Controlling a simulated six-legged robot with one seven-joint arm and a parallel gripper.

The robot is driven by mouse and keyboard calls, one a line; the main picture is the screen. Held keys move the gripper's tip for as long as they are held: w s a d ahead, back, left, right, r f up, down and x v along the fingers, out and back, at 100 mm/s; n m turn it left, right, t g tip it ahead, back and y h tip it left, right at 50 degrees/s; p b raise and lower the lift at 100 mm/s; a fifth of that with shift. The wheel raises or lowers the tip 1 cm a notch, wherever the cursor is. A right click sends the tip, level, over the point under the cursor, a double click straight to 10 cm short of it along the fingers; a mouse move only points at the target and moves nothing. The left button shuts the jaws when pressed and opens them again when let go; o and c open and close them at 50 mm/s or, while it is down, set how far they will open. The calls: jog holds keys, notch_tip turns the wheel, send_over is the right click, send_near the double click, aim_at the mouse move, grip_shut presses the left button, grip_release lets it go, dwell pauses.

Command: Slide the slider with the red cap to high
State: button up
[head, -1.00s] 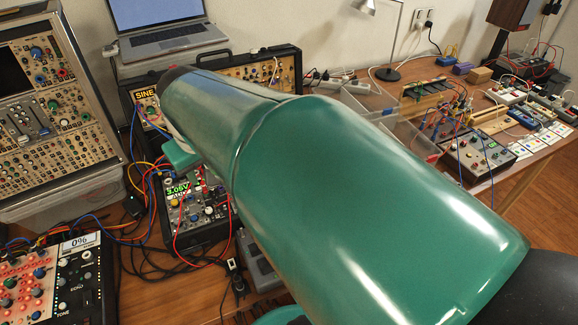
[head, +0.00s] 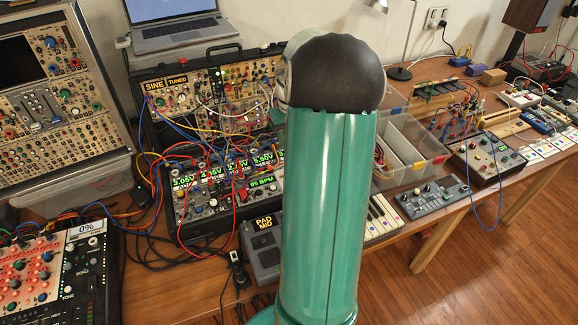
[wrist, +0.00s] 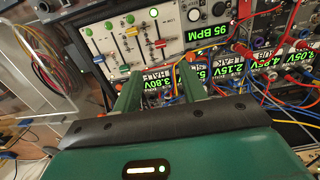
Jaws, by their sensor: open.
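In the wrist view a pale slider panel (wrist: 138,40) with several slots fills the upper middle. A red cap (wrist: 159,43) sits at the near end of its slot, on the panel's right side. My gripper (wrist: 160,84) is open and empty. Its two green fingers point at the panel's near edge, apart from the red cap. In the head view my arm hides the gripper and this panel.
Modules with green voltage displays (head: 225,172) and many patch cables stand left of my arm. In the wrist view a 95 BPM display (wrist: 207,34) and red and blue cables (wrist: 270,60) lie close to the right. A clear divided box (head: 415,150) stands right of my arm.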

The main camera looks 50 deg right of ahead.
notch_tip(320, 180, down, 12)
jog(key=shift+r, duration=0.2)
grip_shut()
